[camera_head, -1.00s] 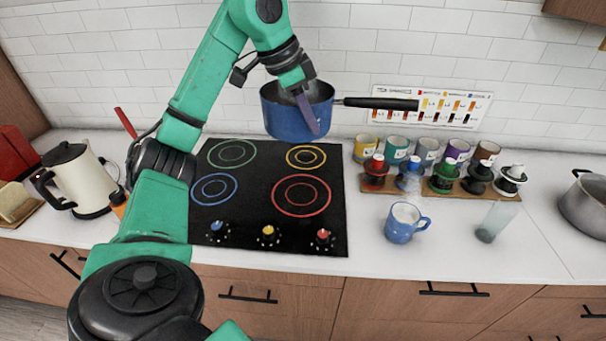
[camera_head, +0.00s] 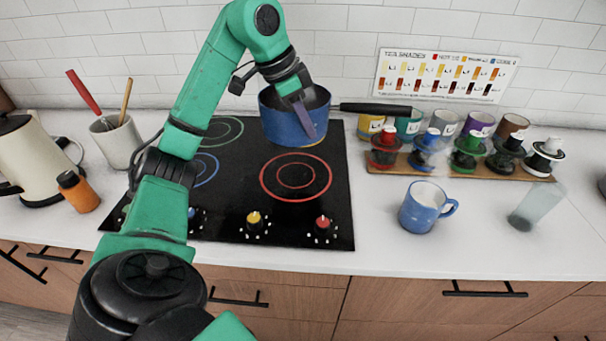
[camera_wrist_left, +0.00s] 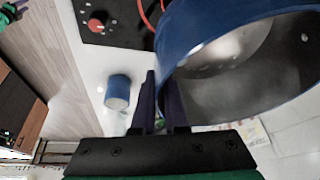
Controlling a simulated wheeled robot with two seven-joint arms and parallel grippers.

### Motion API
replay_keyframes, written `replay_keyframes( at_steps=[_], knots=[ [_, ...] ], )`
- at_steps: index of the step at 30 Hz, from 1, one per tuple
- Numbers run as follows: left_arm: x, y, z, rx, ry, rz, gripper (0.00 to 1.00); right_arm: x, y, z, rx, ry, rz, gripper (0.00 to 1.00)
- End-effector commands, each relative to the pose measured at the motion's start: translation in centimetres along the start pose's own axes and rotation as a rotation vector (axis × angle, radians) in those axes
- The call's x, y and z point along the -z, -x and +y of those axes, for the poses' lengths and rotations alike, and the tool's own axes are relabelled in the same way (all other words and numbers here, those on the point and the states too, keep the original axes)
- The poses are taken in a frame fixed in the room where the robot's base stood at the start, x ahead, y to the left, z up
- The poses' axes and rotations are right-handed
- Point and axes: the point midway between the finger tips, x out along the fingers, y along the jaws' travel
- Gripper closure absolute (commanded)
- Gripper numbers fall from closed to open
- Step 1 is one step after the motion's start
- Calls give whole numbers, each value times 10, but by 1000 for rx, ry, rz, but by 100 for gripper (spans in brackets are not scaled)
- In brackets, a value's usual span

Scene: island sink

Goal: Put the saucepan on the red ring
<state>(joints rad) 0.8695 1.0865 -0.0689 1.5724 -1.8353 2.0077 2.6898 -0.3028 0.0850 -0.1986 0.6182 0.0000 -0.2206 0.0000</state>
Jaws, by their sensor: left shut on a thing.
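The blue saucepan (camera_head: 283,124) with a black handle (camera_head: 375,108) is held above the back right of the black cooktop. My left gripper (camera_head: 304,112) is shut on its rim, one finger showing outside the wall. In the left wrist view the saucepan (camera_wrist_left: 200,45) fills the upper right, and the gripper (camera_wrist_left: 158,100) grips its wall; the inside looks empty. The red ring (camera_head: 296,196) is on the cooktop in front of and below the saucepan, uncovered. Part of the red ring (camera_wrist_left: 150,17) shows in the left wrist view. My right gripper is not in view.
Right of the cooktop (camera_head: 240,200) stand a blue mug (camera_head: 422,212), a tilted glass (camera_head: 530,208) and a wooden rack (camera_head: 465,174) of colored pots, with several cups behind.

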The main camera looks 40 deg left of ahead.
Motion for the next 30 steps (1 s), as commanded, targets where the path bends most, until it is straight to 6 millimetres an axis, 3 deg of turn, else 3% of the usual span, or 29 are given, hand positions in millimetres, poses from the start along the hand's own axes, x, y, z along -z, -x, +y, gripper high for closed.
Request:
replay_keyframes(
  at_steps=[1, 9, 18, 25, 26, 27, 30],
  knots=[
    [-9, -21, 2, -3, 0, -2, 100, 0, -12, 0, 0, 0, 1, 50],
    [-38, -89, 5, -1, 1, 1, 100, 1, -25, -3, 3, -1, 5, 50],
    [-54, -129, 7, 1, 0, 3, 100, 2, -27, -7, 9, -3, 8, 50],
    [-56, -133, 6, 4, 0, 4, 100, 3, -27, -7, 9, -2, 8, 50],
    [-57, -134, 7, 2, 1, 1, 78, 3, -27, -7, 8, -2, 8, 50],
    [-57, -134, 7, 1, 1, 1, 63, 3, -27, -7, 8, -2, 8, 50],
    [-57, -134, 7, 1, 1, 1, 59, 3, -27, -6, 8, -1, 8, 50]
  ],
)
